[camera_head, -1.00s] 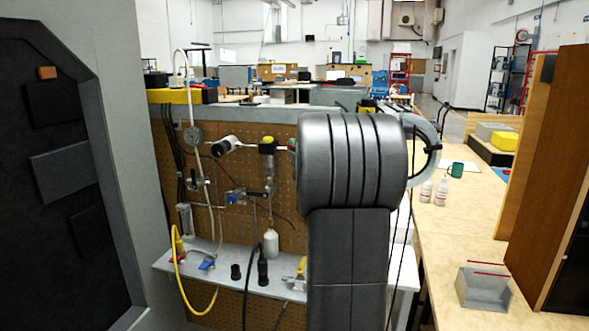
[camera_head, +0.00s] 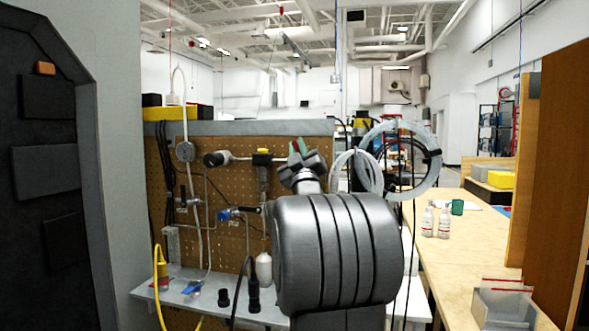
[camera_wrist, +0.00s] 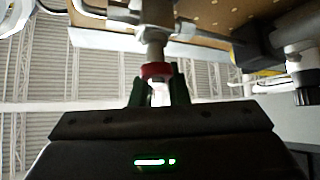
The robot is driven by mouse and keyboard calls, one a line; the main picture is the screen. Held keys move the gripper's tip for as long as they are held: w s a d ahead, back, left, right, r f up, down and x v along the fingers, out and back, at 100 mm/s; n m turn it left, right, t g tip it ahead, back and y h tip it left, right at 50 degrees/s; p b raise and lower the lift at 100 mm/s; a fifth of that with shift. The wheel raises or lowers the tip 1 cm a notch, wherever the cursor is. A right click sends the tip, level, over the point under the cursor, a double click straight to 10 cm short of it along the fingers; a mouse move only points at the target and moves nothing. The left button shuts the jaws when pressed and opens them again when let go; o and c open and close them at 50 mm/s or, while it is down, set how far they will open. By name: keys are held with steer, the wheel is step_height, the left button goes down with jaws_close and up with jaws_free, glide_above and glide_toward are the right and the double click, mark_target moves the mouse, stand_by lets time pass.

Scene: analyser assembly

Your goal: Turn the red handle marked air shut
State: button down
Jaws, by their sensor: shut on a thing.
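A red handle (camera_wrist: 157,70) sits at the end of a metal pipe fitting in the wrist view. My gripper (camera_wrist: 159,92) has its two dark fingers on either side of it, closed on it. In the head view, my gripper (camera_head: 300,160) is up against the right end of the horizontal pipe on the pegboard (camera_head: 215,160). Small red and green patches show at its fingers there. My arm hides part of the handle and the lower right of the board. No air marking is readable.
A yellow-topped fitting (camera_head: 262,158) and a blue-handled valve (camera_head: 225,214) are left of my gripper. A grey shelf (camera_head: 185,298) holds hoses and fittings below. Coiled clear tubing (camera_head: 425,175) hangs to the right, near a wooden bench (camera_head: 455,265) with bottles.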

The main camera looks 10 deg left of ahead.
steer(key=m+h, duration=0.1)
steer(key=m, duration=0.1)
steer(key=m+t+h+b, duration=0.1)
steer(key=h, duration=0.1)
steer(key=m+t+h, duration=0.1)
steer(key=m, duration=0.1)
steer(key=shift+d+m, duration=0.3)
steer(key=shift+d, duration=0.1)
steer(key=shift+d+r+m+t+h, duration=0.1)
steer(key=shift+d+m+t+h, duration=0.1)
steer(key=shift+m+h, duration=0.9)
steer(key=shift+d+r+m+t+h, duration=0.1)
steer(key=shift+d+m+t+h, duration=0.1)
steer(key=shift+m+h, duration=0.9)
steer(key=shift+d+m+t+h, duration=0.1)
steer(key=shift+m+t+h, duration=0.1)
steer(key=shift+m+h, duration=1.2)
steer(key=shift+h, duration=0.1)
steer(key=c, duration=1.4)
jaws_free()
steer(key=shift+d, duration=0.1)
steer(key=b+v, duration=0.1)
steer(key=v, duration=1.2)
steer(key=shift+s+f, duration=0.25)
steer(key=shift+s, duration=0.05)
